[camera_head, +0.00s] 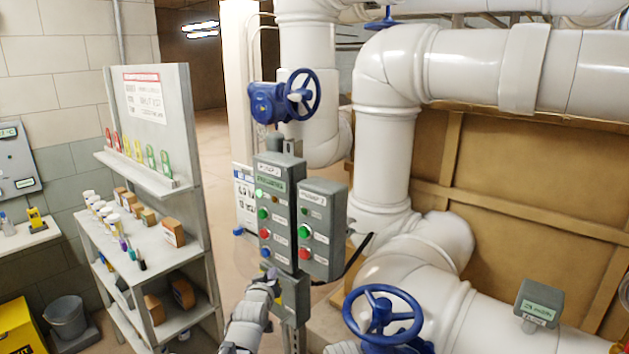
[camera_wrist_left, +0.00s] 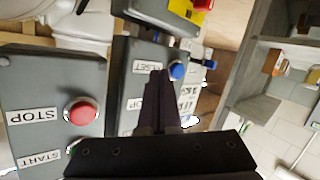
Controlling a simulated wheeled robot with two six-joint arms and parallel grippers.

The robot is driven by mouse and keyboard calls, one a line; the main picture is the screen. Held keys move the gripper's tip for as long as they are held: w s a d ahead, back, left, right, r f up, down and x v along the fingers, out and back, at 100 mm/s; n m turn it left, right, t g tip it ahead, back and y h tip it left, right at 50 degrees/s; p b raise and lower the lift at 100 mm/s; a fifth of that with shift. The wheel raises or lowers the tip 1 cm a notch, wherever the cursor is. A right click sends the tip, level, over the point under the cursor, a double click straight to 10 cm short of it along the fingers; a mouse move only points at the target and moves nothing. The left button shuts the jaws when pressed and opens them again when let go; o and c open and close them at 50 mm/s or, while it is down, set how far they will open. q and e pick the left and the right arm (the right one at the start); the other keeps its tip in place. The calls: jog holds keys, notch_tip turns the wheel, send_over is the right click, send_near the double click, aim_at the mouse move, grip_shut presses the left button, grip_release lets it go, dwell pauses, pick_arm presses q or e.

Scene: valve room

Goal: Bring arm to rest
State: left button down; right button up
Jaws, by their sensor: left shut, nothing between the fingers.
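My left arm comes up from the bottom of the head view. Its gripper (camera_head: 270,277) is in front of the lower part of a grey control post, by a small yellow-fronted box (camera_head: 294,297). In the left wrist view the dark fingers (camera_wrist_left: 160,76) are together and empty. Their tips overlap the grey panel with the RESET label (camera_wrist_left: 146,67), close to a blue button (camera_wrist_left: 177,70); I cannot tell whether they touch it.
Two grey control boxes (camera_head: 322,222) with red and green buttons stand close to the gripper. A blue handwheel (camera_head: 383,315) and thick white pipes (camera_head: 385,150) are to the right. A shelf unit (camera_head: 147,185) with bottles and boxes is left. Open floor (camera_head: 213,150) lies behind.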

pick_arm(q)
jog(key=s+d+f+m+g, duration=0.2)
jog(key=s+d+f+g, duration=0.2)
jog(key=s+f, duration=0.35)
jog(key=s+d+f+m+g, duration=0.2)
jog(key=s+d+f+g, duration=0.3)
jog(key=s, duration=0.3)
jog(key=s+f+m+g+y, duration=0.1)
jog(key=s+f+g, duration=0.1)
jog(key=s, duration=0.6)
jog(key=s+f+m+g+y, duration=0.1)
jog(key=s+g, duration=0.3)
jog(key=s, duration=0.4)
jog(key=shift+a+f+m, duration=0.25)
jog(key=shift+f+m, duration=0.1)
jog(key=shift+m, duration=0.15)
